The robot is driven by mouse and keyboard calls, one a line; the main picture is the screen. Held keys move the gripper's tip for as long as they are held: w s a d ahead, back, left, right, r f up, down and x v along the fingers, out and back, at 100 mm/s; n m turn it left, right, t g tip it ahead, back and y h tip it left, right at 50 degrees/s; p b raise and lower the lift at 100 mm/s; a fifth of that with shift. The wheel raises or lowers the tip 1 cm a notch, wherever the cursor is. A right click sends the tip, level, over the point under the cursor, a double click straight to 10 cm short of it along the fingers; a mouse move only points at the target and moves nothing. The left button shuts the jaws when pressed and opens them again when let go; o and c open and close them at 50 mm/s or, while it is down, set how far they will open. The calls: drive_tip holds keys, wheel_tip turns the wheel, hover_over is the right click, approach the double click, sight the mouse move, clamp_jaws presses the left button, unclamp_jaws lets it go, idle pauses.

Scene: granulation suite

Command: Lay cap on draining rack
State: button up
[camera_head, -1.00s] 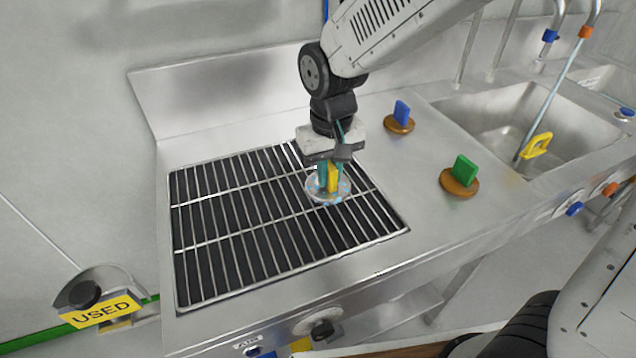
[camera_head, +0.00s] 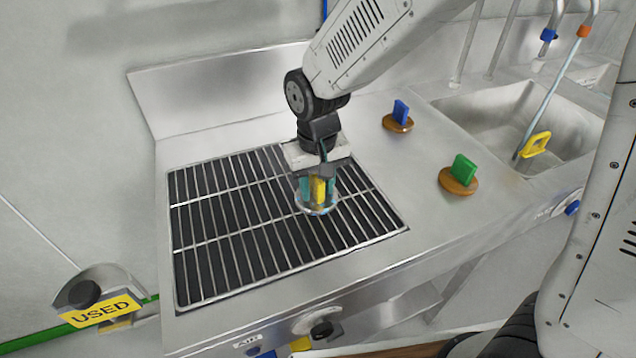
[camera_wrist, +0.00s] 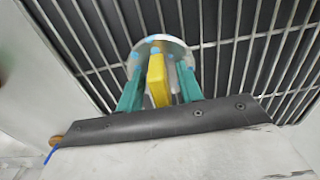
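The cap is a pale round disc (camera_head: 318,206) with blue marks and a yellow upright handle. My gripper (camera_head: 317,190) points down with its teal fingers on either side of the yellow handle, shut on it. The wrist view also shows the cap (camera_wrist: 178,47) beyond the gripper (camera_wrist: 158,85), with the handle between the fingers. The draining rack (camera_head: 240,215) is a dark recess with metal bars set in the steel counter. The cap is over the right part of the rack, low and close to the bars. I cannot tell whether it touches them.
Two brown discs, one with a blue handle (camera_head: 401,111) and one with a green handle (camera_head: 464,169), stand on the counter right of the rack. A sink (camera_head: 500,125) holds a yellow-handled tool (camera_head: 535,145). The rack's left part is clear. A "USED" sign (camera_head: 101,311) is lower left.

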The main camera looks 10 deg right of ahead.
drive_tip(key=shift+r, duration=0.1)
wheel_tip(320, 180, up, 12)
idle(0.5)
drive_tip(key=shift+d, duration=0.1)
drive_tip(key=s+d+r+m+t, duration=0.1)
drive_tip(key=s+d+r+m, duration=0.2)
drive_tip(key=s+d, duration=1.6)
drive_tip(key=shift+s+d+r, duration=0.25)
drive_tip(key=shift+d+r, duration=0.1)
drive_tip(key=shift+d, duration=0.55)
drive_tip(key=shift+a, duration=0.1)
